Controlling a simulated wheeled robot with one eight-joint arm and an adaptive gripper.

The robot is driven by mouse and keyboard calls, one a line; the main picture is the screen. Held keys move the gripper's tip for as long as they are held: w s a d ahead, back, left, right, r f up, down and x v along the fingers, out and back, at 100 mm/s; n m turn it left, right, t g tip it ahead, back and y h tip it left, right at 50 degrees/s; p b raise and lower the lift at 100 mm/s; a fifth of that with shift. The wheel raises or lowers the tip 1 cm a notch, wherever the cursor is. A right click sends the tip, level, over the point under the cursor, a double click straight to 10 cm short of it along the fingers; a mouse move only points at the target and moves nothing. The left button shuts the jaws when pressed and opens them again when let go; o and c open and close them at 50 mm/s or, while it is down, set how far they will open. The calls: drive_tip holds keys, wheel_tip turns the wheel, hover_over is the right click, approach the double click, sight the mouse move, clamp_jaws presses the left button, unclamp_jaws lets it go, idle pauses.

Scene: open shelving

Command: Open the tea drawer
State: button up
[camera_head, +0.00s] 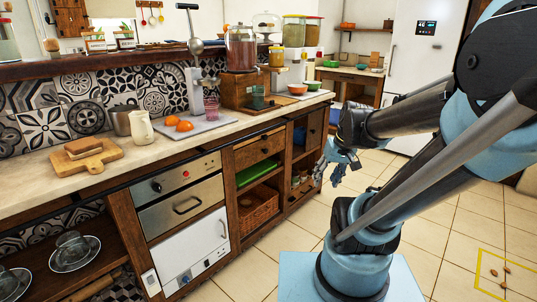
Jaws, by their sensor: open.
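A wooden drawer (259,147) with a small dark knob sits under the countertop, right of the oven, and looks closed. A wooden box (236,92) stands on the counter under a glass jar of reddish-brown contents. No label can be read, so I cannot tell which of these is the tea drawer. My gripper (330,179) is open and empty, fingers pointing down. It is over the floor in front of the cabinets, to the right of the under-counter drawer and apart from it.
The stone countertop (60,195) carries a bread board (84,161), a white pitcher (142,128) and oranges on a tray. Below the drawer are a green tray (258,171) and a wicker basket (257,208).

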drive_tip(key=w+a+n+t+y, duration=0.1)
drive_tip(key=w+a+n+y, duration=0.2)
drive_tip(key=w, duration=1.1)
drive_tip(key=w+a+n+t+y, duration=0.2)
drive_tip(key=w+a+y, duration=0.25)
drive_tip(key=w, duration=0.85)
drive_tip(key=n+t+y, duration=0.1)
drive_tip(key=y, duration=0.1)
approach(267, 151)
drive_tip(key=x, duration=0.9)
drive_tip(key=shift+a+f, duration=0.1)
